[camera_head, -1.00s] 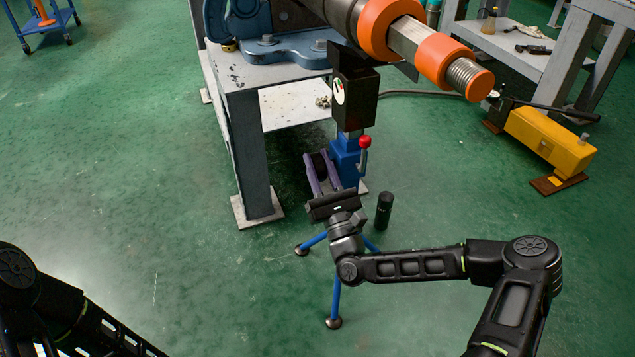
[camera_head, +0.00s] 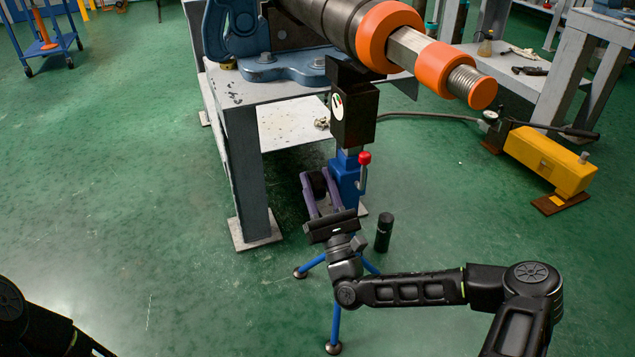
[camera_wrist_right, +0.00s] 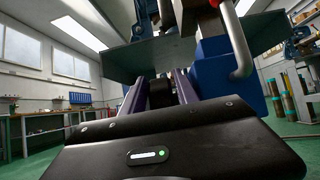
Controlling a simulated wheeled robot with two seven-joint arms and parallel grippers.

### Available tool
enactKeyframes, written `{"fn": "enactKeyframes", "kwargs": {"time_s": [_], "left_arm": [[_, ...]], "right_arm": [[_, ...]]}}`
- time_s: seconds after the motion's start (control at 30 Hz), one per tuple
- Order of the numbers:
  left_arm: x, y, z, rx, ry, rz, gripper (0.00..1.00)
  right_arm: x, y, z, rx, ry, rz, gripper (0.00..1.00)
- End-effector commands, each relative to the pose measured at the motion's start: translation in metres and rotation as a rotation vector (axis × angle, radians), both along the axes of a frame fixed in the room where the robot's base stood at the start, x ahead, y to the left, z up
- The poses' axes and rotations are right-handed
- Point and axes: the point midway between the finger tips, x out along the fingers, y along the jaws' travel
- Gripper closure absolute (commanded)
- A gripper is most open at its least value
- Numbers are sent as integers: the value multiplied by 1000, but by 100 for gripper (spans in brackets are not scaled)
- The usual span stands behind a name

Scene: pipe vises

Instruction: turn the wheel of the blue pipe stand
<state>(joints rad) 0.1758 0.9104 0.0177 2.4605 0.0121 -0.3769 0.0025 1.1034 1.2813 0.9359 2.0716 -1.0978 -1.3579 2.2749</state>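The blue pipe stand has a blue column (camera_head: 346,178), blue legs (camera_head: 335,322) and a black head box (camera_head: 354,115) under the pipe. A red-knobbed lever (camera_head: 363,170) is on its right side. Its dark wheel (camera_head: 317,184) shows at the column's left, also in the right wrist view (camera_wrist_right: 160,93). My right gripper (camera_head: 316,178) reaches up from below. Its purple fingers are apart, one on each side of the wheel; I cannot tell whether they touch it. My left arm shows at the bottom left; its gripper is out of view.
A grey workbench (camera_head: 247,170) with a blue vise (camera_head: 285,70) holds the dark pipe (camera_head: 325,15) with orange collars (camera_head: 390,37). A black cylinder (camera_head: 384,232) stands right of the gripper. A yellow pump (camera_head: 548,160) is at right.

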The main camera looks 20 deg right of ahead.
Motion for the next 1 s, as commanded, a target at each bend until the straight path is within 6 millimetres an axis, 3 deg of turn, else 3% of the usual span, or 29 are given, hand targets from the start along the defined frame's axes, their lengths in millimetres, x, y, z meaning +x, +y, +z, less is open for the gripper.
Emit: {"fn": "enactKeyframes", "kwargs": {"time_s": [0.23,0.6,1.0], "left_arm": [[-1,0,4,1,1,0,55],[-2,0,10,2,1,-1,55],[-2,0,10,2,1,-1,55]], "right_arm": [[-11,-1,-8,1,2,1,64],[-57,-5,-41,2,3,-2,64],[-64,-4,-46,0,0,0,64]]}}
